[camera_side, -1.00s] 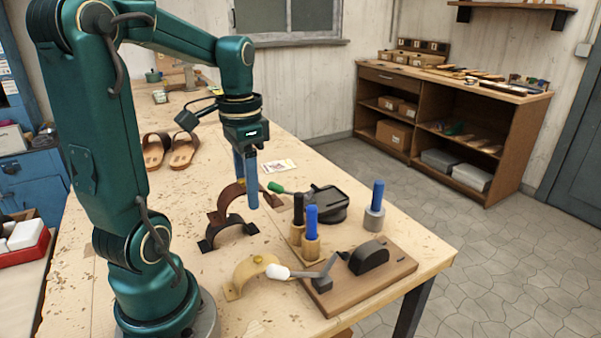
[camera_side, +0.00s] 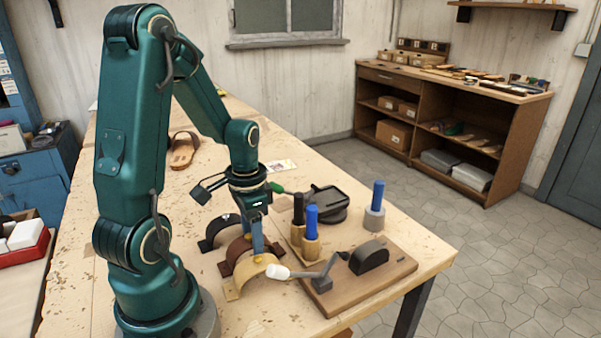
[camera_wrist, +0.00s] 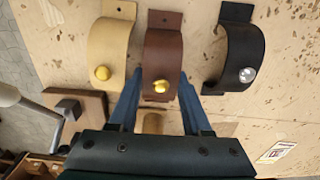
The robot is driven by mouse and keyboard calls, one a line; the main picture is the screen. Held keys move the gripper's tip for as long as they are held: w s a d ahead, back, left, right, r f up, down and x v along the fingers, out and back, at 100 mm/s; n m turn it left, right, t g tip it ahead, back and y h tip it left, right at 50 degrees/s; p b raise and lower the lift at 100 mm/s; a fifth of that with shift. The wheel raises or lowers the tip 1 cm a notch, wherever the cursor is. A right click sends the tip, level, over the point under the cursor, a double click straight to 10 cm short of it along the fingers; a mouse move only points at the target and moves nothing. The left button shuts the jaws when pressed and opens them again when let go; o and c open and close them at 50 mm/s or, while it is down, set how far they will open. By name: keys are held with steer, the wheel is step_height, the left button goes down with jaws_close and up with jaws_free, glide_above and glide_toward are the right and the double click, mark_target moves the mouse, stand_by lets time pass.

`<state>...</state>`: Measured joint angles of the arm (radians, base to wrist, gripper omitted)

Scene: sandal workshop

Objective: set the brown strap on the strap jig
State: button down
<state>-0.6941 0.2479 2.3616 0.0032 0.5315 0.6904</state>
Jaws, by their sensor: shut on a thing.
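The brown strap (camera_side: 238,250) is an arched band with flat end tabs. It stands between the black strap (camera_side: 215,226) and the tan strap (camera_side: 247,271) in the side view. My gripper (camera_side: 257,244) points down and is shut on it. In the wrist view the blue fingers lie on either side of the brown strap (camera_wrist: 165,52), by its gold stud. I cannot tell whether it touches the table. The strap jig (camera_side: 350,292) is right of it, a wooden board with a black rounded form (camera_side: 369,257) and a white-handled lever (camera_side: 279,272). The form is empty.
Two blue-and-black-handled tools (camera_side: 311,230) stand in wooden holders beside the jig. Another blue-handled tool (camera_side: 376,198) and a black tray (camera_side: 328,200) stand behind. A sandal (camera_side: 183,152) lies farther back. The jig's lever reaches close to the tan strap.

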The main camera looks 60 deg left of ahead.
steer(key=shift+f, duration=0.1)
steer(key=c, duration=0.6)
jaws_free()
step_height(320, 180, up, 12)
steer(key=d+t, duration=0.1)
steer(key=d, duration=0.3)
steer(key=s+d+r+t, duration=0.1)
steer(key=d+t, duration=0.1)
steer(key=d, duration=0.2)
steer(key=d+r+t, duration=0.1)
steer(key=d+t, duration=0.1)
steer(key=d, duration=0.2)
steer(key=shift+s+d, duration=0.25)
steer(key=shift+d, duration=0.1)
steer(key=shift+s+d+t, duration=0.2)
steer(key=shift+d+t, duration=0.1)
steer(key=shift+d, duration=0.15)
steer(key=shift+c, duration=0.4)
